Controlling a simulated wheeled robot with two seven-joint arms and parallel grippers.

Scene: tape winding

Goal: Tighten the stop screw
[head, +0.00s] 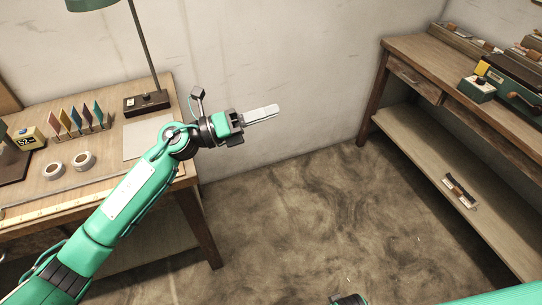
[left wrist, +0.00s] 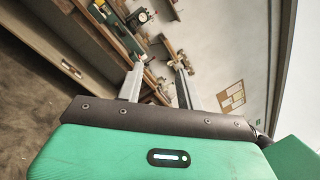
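I cannot pick out the stop screw in either view; it may be too small or hidden. A dark green device (head: 515,98) lies on the right-hand bench at the edge of the head view, partly cut off. A green device with a round pale part (left wrist: 141,17) shows far off in the left wrist view. My left gripper (head: 264,113) is held in the air between the two benches, empty. In the left wrist view its two fingers (left wrist: 158,72) stand apart with nothing between them. My right arm shows only as a green piece at the bottom edge; its fingers are not visible.
The left table (head: 108,164) holds a lamp (head: 146,101), tape rolls (head: 84,160), coloured cards (head: 82,117) and a yellow box (head: 27,138). The right bench (head: 415,55) has a small green box (head: 477,88) and a lower shelf (head: 425,130) with a small item (head: 460,191). The floor between is clear.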

